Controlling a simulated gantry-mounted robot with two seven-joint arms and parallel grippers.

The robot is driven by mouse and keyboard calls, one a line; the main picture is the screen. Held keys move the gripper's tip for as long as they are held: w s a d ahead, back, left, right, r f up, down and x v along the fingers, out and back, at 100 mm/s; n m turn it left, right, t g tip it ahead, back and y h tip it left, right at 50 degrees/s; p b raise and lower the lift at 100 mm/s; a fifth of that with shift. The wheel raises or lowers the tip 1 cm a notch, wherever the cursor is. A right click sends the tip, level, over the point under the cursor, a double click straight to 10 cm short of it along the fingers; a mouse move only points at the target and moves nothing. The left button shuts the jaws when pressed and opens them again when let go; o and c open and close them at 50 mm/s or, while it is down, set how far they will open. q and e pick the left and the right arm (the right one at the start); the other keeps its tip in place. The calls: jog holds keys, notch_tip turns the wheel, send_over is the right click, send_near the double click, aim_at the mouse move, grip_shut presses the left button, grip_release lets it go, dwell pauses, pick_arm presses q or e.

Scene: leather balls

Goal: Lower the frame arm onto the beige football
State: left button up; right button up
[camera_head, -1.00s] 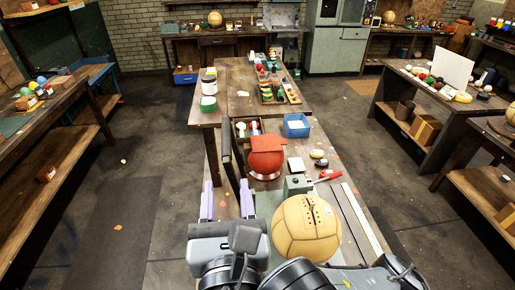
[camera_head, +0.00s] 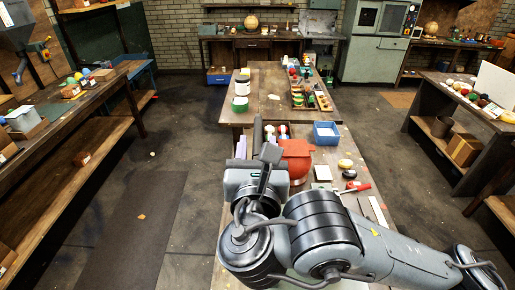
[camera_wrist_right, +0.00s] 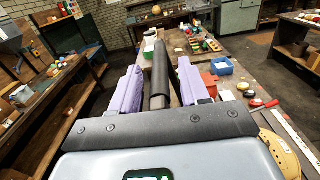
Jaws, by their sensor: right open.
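The frame arm, a dark upright bar (camera_wrist_right: 160,80), stands between the two lavender fingers of my right gripper (camera_wrist_right: 159,68) in the right wrist view. The fingers are open, with a visible gap on each side of the bar. In the head view, the bar (camera_head: 257,134) shows just beyond the wrist, and one lavender finger shows beside it. The beige football (camera_wrist_right: 277,152) is at the lower right of the right wrist view, partly cut off by my gripper body. In the head view my right arm hides the football. My left gripper is not in view.
A blue bin (camera_head: 326,133), a red-handled tool (camera_head: 358,187) and a yellow round item (camera_head: 345,163) lie on the bench. Open floor (camera_head: 190,130) lies left of the bench.

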grip_shut()
dwell(0.3)
jog(key=shift+d, duration=0.1)
